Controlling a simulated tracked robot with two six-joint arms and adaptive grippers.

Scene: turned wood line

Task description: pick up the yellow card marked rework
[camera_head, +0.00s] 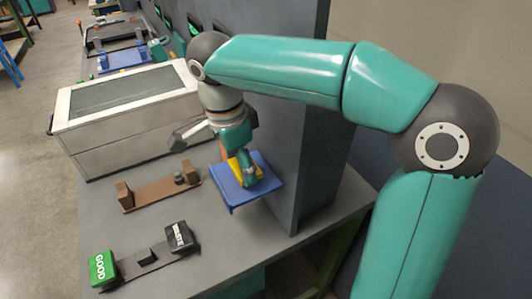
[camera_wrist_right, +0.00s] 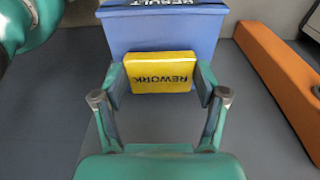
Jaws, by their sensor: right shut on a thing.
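The yellow card marked REWORK (camera_wrist_right: 162,72) sits between the two fingers of my right gripper (camera_wrist_right: 160,85) in the right wrist view. The fingers touch its left and right ends. In the head view the yellow card (camera_head: 234,167) shows partly behind my right gripper (camera_head: 243,172), over a blue tray or block (camera_head: 265,189). The blue thing (camera_wrist_right: 165,32) also shows just beyond the card in the wrist view, with a label reading RESULT, cut off at the top. I cannot tell whether the card still touches it. My left gripper is not in view.
A green GOOD block (camera_head: 102,267) and a black WASTE block (camera_head: 179,237) stand at the table's front. A brown wooden holder (camera_head: 155,194) lies left of the blue thing. A large white-framed box (camera_head: 125,115) stands behind it. A grey column (camera_head: 305,130) rises close on the right.

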